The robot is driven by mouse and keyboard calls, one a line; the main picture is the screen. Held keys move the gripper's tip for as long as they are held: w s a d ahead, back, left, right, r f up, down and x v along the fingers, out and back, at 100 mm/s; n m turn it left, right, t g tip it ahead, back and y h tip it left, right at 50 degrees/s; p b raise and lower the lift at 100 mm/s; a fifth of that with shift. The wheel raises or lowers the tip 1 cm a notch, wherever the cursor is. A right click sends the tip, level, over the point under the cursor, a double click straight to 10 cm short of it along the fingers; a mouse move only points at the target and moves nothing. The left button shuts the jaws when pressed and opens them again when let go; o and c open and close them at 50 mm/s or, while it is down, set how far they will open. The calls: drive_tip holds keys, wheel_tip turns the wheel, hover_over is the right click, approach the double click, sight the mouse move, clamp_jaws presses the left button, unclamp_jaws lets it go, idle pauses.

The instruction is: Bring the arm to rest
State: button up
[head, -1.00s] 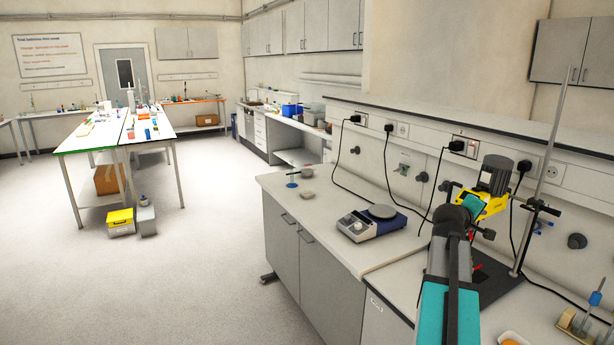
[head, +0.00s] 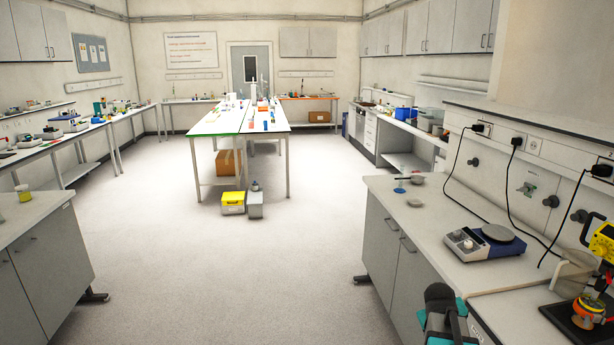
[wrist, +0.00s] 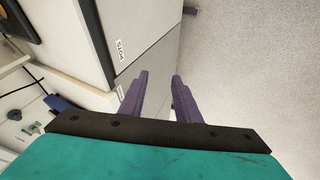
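My arm (head: 440,318) shows at the bottom edge of the head view, right of centre, in front of the right-hand bench. Its teal and dark links are cut off by the frame, and my gripper cannot be made out there. In the wrist view my gripper (wrist: 160,76) has its two purple fingers apart with nothing between them. Beyond the fingers are a grey cabinet side and the pale floor.
The right bench (head: 425,205) carries a hotplate (head: 484,243) and a yellow device on a stand (head: 602,243). A left bench (head: 35,217) stands opposite. Open floor (head: 240,280) lies between, with yellow (head: 232,203) and grey (head: 255,205) bins farther back.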

drive_tip(key=s+a+f+g+y, duration=0.15)
drive_tip(key=s+a+f, duration=0.35)
drive_tip(key=a, duration=0.5)
drive_tip(key=s+a+f+g+y, duration=0.1)
drive_tip(key=s+a+f+y, duration=0.1)
drive_tip(key=a+f, duration=0.6)
drive_tip(key=s+a+f+g+y, duration=0.15)
drive_tip(key=s+a+f, duration=0.25)
drive_tip(key=a, duration=0.9)
drive_tip(key=s+f+g+b, duration=0.2)
drive_tip(key=s+f+b, duration=0.4)
drive_tip(key=f, duration=0.6)
drive_tip(key=s+f+g+b, duration=0.1)
drive_tip(key=s+f+b, duration=0.6)
drive_tip(key=s+f, duration=0.3)
drive_tip(key=s+d+f+g+b, duration=0.1)
drive_tip(key=s+f+b, duration=0.5)
drive_tip(key=f, duration=0.9)
drive_tip(key=s+g, duration=0.1)
drive_tip(key=s, duration=0.2)
drive_tip(key=shift+f+g+b, duration=0.3)
drive_tip(key=shift+f+b, duration=0.05)
drive_tip(key=shift+f, duration=0.05)
drive_tip(key=shift+s+a, duration=0.1)
drive_tip(key=shift+a, duration=0.05)
